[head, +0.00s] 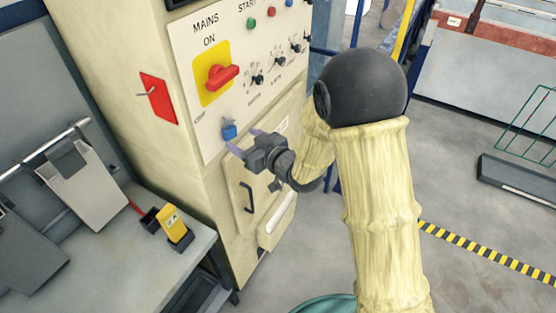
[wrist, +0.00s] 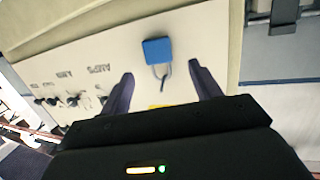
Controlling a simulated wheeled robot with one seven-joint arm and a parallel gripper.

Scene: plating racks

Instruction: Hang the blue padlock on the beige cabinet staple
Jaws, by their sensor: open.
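The blue padlock (head: 229,132) is at the lower left of the beige cabinet's front panel, below the yellow plate with the red switch. In the wrist view the padlock (wrist: 158,50) shows its blue body and a grey shackle, with a small dark peg at the shackle. My gripper (head: 243,140) is open, its fingers beside and just short of the padlock. In the wrist view the gripper (wrist: 161,71) has nothing between its fingertips. A red plate (head: 158,98) on the cabinet's left side bears a thin grey metal piece that sticks out, perhaps the staple.
The red switch (head: 222,76) and several knobs stick out of the panel. Below are a door handle (head: 246,197) and a box. A grey bench (head: 130,240) at left holds a yellow device (head: 173,224). Open floor lies at right.

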